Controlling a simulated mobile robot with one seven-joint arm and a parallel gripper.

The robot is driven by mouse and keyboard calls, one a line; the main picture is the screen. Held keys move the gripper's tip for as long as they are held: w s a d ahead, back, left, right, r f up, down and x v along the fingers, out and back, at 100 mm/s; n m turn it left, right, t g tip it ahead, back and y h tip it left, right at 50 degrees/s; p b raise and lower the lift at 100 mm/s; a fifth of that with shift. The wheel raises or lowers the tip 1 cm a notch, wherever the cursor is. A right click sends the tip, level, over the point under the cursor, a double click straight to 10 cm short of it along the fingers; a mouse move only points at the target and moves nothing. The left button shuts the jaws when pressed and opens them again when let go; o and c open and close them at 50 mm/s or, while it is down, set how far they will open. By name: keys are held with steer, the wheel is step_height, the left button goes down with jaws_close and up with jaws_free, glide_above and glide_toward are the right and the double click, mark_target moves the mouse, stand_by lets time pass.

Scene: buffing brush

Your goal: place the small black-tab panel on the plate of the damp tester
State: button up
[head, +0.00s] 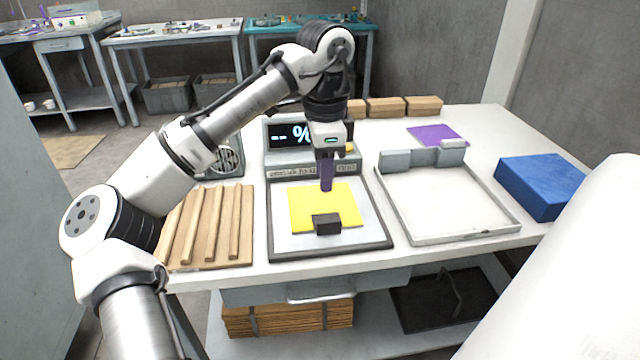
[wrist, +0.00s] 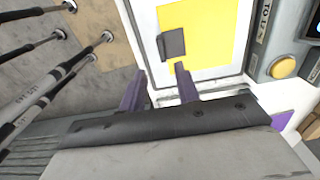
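The yellow panel (head: 308,207) with its small black tab (head: 327,224) lies flat on the pale plate (head: 286,243) of the damp tester (head: 312,160). The tab is near the panel's front edge. The tester's display reads "-- %". My gripper (head: 326,188) points down above the panel's back part, behind the tab. In the wrist view, my gripper (wrist: 160,84) has its two purple fingers apart with nothing between them. The wrist view also shows part of the panel (wrist: 207,30) and its tab (wrist: 172,43). The exact height of the fingertips over the panel is hard to tell.
A rack of wooden strips (head: 208,225) lies left of the tester. A shallow white tray (head: 440,205) is to its right, with a blue block (head: 542,185) beyond. Wooden blocks (head: 388,107) and a purple sheet (head: 437,135) lie at the back. The table's front strip is clear.

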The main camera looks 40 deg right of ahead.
steer(key=shift+r, duration=0.3)
